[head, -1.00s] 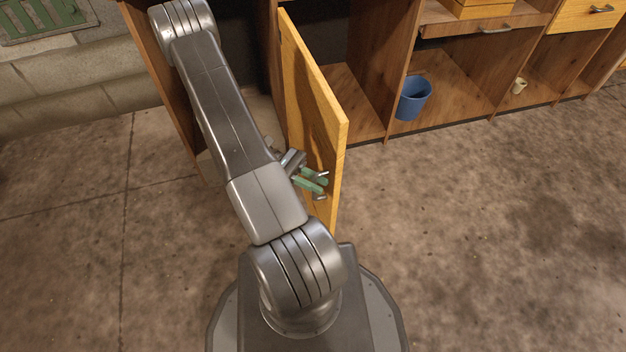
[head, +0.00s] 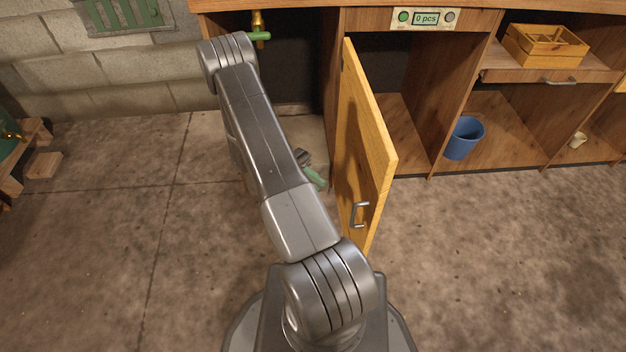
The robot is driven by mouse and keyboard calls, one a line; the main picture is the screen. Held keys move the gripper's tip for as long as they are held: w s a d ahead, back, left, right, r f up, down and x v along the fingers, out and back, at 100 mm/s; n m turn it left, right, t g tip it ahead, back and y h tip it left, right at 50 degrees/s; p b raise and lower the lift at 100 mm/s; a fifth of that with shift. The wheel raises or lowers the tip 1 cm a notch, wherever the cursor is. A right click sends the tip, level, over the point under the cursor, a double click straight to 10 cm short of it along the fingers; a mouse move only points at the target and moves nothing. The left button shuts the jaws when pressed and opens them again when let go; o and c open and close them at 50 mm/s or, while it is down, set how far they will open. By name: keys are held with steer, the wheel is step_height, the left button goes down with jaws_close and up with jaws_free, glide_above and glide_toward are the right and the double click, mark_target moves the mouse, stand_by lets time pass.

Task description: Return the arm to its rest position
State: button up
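My arm reaches up and left from its base and is bent, with its elbow at the upper left. My gripper (head: 318,181) hangs low behind the forearm, left of the open wooden door (head: 368,150). Only a green finger part shows; the rest is hidden by my arm, so I cannot tell whether it is open or holds anything.
A blue bucket (head: 464,138) and a small cream cup (head: 577,140) stand in the open bays at right. A wooden crate (head: 546,47) sits on a drawer shelf. A green-handled brass tap (head: 259,33) is near my elbow.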

mark_target(356, 211)
steer(key=shift+s+d, duration=0.1)
stand_by(0.5)
steer(key=b+x, duration=0.2)
steer(key=x, duration=1.1)
steer(key=shift+s+d, duration=0.2)
steer(key=shift+d, duration=0.2)
